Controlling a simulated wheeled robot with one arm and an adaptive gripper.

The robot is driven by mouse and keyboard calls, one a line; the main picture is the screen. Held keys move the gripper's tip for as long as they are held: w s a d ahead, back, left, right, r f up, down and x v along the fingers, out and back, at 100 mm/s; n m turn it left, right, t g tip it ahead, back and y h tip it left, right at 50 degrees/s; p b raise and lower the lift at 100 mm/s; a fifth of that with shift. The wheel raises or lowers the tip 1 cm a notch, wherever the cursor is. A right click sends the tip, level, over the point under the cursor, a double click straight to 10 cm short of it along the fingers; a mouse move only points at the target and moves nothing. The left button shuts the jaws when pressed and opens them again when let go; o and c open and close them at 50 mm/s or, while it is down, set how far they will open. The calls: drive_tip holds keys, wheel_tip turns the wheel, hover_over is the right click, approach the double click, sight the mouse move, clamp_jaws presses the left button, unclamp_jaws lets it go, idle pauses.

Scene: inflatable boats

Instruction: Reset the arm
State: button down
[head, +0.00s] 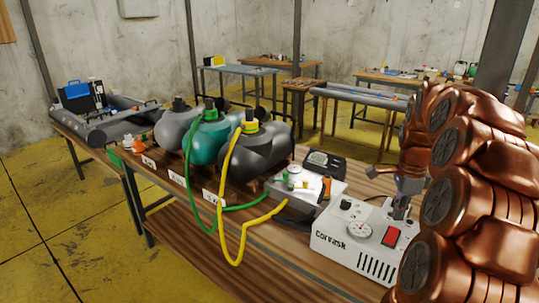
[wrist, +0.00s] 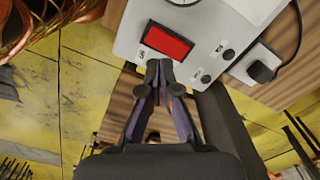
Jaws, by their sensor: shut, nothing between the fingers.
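My copper-coloured arm fills the right side of the head view. My gripper (head: 401,210) points down behind and above the white Corvask box (head: 335,243), which has a red switch (head: 391,236) and a round dial. In the wrist view my gripper (wrist: 160,72) has its two fingers closed together with nothing between them. The fingertips appear just below the red switch (wrist: 167,42) in that view. I cannot tell whether they touch the box.
A grey inflatable boat (head: 105,125) is at the left. Other tables stand behind. Yellow floor is clear at lower left.

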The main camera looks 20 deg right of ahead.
drive_tip(key=s+a+r+n, duration=0.1)
drive_tip(key=s+a+n, duration=0.1)
drive_tip(key=a+n, duration=0.35)
drive_tip(key=s+a+n+p, duration=0.1)
drive_tip(key=s+a+n, duration=0.2)
drive_tip(key=a, duration=0.6)
drive_tip(key=s+a+r+n, duration=0.15)
drive_tip(key=a+n, duration=0.25)
drive_tip(key=a, duration=0.4)
drive_tip(key=s+a+f+n+g, duration=0.1)
drive_tip(key=s+a+f+n, duration=0.1)
drive_tip(key=s+a+n, duration=0.3)
drive_tip(key=s+a+f+n+p, duration=0.1)
drive_tip(key=s+a+f+n, duration=0.2)
drive_tip(key=s, duration=0.9)
drive_tip(key=shift+s+a+n+g, duration=0.15)
drive_tip(key=shift+a+n+g, duration=0.25)
drive_tip(key=shift+a+n, duration=0.75)
drive_tip(key=shift+d, duration=0.2)
